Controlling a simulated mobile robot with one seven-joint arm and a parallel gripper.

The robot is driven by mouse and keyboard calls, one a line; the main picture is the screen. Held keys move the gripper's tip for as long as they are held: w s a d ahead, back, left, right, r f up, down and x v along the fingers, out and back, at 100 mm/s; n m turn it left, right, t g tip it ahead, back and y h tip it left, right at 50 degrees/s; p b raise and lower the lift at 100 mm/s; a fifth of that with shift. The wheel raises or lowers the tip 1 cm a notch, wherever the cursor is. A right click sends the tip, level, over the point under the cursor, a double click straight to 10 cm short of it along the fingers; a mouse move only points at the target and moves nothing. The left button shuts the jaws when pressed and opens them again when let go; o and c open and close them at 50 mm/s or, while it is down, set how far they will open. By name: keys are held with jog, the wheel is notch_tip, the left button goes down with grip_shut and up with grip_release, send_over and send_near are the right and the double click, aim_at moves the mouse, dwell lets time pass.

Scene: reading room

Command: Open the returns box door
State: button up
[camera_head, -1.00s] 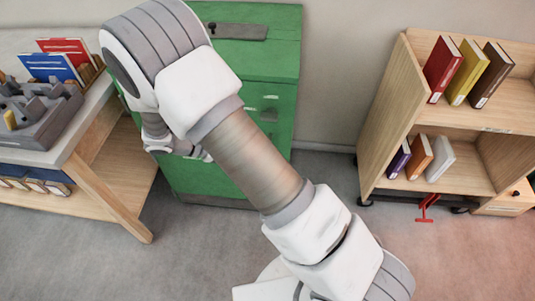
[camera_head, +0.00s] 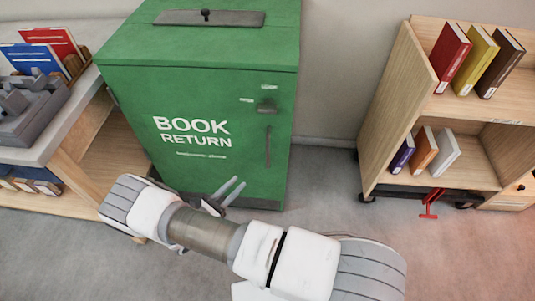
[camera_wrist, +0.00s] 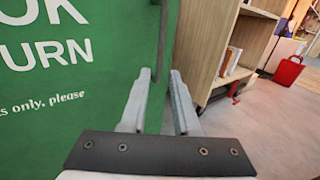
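The green returns box (camera_head: 200,95) stands against the wall, with "BOOK RETURN" lettered on its front. Its door (camera_head: 185,175) looks shut. A thin vertical handle (camera_head: 268,147) sits on the right of the front, below a small dark latch or knob (camera_head: 266,106). My gripper (camera_head: 240,181) is open and empty, low in front of the door, left of and below the handle in the head view. In the wrist view, my fingers (camera_wrist: 160,73) point toward the lower end of the handle (camera_wrist: 162,30), apart from each other, with nothing between them.
A wooden book cart (camera_head: 385,120) with several books and a red clamp-like part (camera_head: 429,203) stands to the right. A table (camera_head: 75,115) with a grey organiser and books is close on the left. Floor between box and cart is clear.

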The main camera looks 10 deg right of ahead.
aim_at(267, 155)
jog(key=b+x, duration=0.1)
jog(key=x, duration=1.5)
jog(key=shift+w+d+r, duration=0.1)
jog(key=shift+w, duration=0.05)
grip_shut()
dwell(0.7)
